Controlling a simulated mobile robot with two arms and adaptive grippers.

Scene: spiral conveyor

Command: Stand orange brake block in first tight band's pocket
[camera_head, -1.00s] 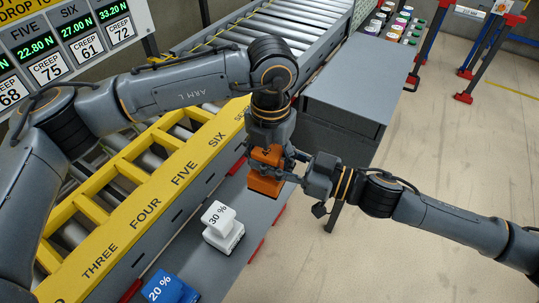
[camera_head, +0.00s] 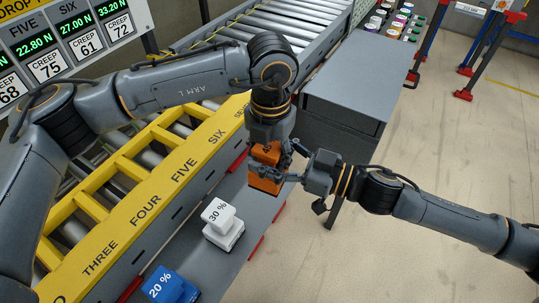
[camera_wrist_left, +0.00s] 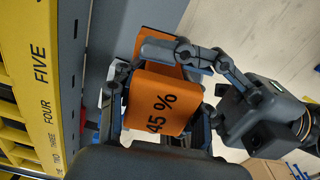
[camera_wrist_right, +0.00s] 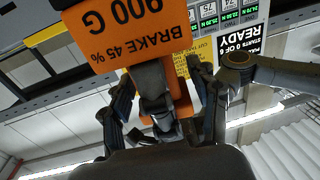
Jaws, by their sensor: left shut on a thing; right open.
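The orange brake block (camera_head: 264,181), marked 45 % and 900 G, is in my left gripper (camera_head: 268,152), above the grey shelf beside the yellow rail. The left wrist view shows its 45 % face (camera_wrist_left: 160,105), and the right wrist view its BRAKE 45 % label (camera_wrist_right: 125,32). My right gripper (camera_head: 290,166) is open at the block's right side, its fingers close around the block; contact is unclear. The yellow rail (camera_head: 150,205) has crossbars with pockets between them, labelled THREE, FOUR, FIVE, SIX. Which pocket belongs to the first tight band is not clear.
A sign (camera_head: 80,40) shows force and creep values. A grey cabinet (camera_head: 345,85) stands behind my grippers. The floor at right is open.

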